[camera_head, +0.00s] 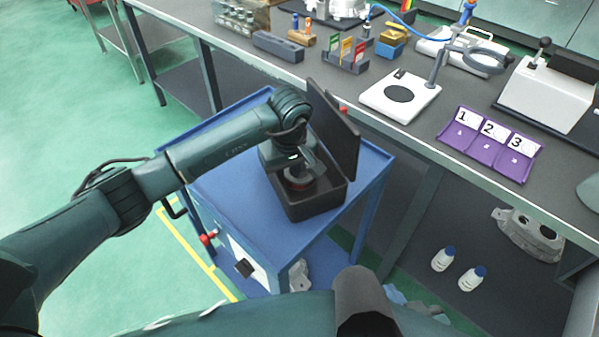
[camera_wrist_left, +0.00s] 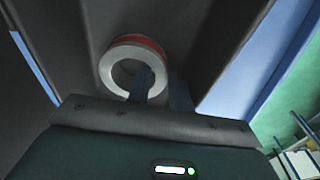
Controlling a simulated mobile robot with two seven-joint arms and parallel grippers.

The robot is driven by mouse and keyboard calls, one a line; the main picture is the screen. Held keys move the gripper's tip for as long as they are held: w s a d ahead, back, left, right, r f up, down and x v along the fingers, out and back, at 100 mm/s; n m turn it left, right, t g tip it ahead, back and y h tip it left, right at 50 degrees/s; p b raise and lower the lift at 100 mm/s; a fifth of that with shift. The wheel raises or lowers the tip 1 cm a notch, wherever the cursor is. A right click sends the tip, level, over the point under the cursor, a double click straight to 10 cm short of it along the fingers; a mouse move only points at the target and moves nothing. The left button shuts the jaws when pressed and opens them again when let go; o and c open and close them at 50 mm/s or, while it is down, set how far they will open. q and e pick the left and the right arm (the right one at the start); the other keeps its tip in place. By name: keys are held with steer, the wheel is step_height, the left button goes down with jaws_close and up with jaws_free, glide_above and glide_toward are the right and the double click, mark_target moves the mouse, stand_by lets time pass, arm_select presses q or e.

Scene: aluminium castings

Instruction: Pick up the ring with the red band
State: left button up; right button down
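The ring with the red band (camera_wrist_left: 108,66) is pale grey, with red along its upper edge in the left wrist view. It is inside the open dark box (camera_head: 317,205) on the blue cart. My left gripper (camera_head: 300,174) points down into this box. In the left wrist view one finger of the left gripper (camera_wrist_left: 165,92) overlaps the ring's hole and the other is just right of the ring. I cannot tell whether the fingers touch the ring's wall. In the head view the gripper mostly hides the ring. My right gripper is not in view.
The box's raised lid (camera_head: 336,130) stands close to the right of my left gripper. The blue cart (camera_head: 225,195) has free room left of the box. The grey workbench (camera_head: 440,165) behind holds a purple numbered tray (camera_head: 488,160) and a white plate device (camera_head: 400,97).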

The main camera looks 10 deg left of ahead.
arm_select(q)
steer(key=shift+c, duration=0.2)
jaws_close()
